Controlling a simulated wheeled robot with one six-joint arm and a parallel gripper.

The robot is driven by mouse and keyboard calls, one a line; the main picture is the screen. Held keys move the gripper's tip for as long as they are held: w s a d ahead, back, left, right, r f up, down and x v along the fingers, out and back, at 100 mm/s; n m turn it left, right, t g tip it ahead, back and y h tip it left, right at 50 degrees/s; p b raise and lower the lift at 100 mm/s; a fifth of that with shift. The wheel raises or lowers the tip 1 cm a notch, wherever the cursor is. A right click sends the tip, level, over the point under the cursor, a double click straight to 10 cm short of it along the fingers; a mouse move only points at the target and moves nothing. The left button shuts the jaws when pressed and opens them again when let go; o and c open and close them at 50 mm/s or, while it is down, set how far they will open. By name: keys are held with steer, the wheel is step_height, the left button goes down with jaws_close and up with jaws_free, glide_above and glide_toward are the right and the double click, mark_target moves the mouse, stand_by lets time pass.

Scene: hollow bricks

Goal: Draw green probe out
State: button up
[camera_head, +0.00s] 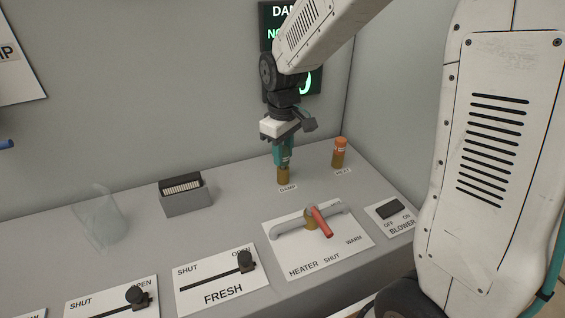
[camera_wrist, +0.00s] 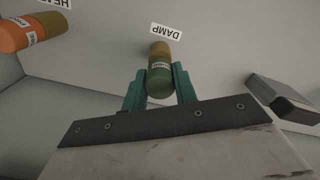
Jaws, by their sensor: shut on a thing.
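The green probe (camera_wrist: 159,82) is a short cylinder with a green top, a white band and a brass-brown lower part. It stands at the label DAMP on the grey bench, and its brown lower part (camera_head: 284,176) shows in the head view. My gripper (camera_head: 282,160) comes down from above with its teal fingers on either side of the green top. In the wrist view my gripper (camera_wrist: 159,85) is shut on the probe. The fingers hide most of the green part in the head view. I cannot tell whether the brown part is seated in the bench.
An orange-topped probe (camera_head: 340,152) stands at the label HEAT to the right. A grey box with a dark slotted top (camera_head: 185,196) and a clear container (camera_head: 98,220) are to the left. The red-handled heater valve (camera_head: 319,222) and slider panels lie in front. A dark display (camera_head: 277,50) hangs behind.

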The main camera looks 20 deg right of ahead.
steer(key=shift+r, duration=1.7)
steer(key=shift+r, duration=2.55)
steer(key=s+r, duration=0.2)
steer(key=s, duration=0.4)
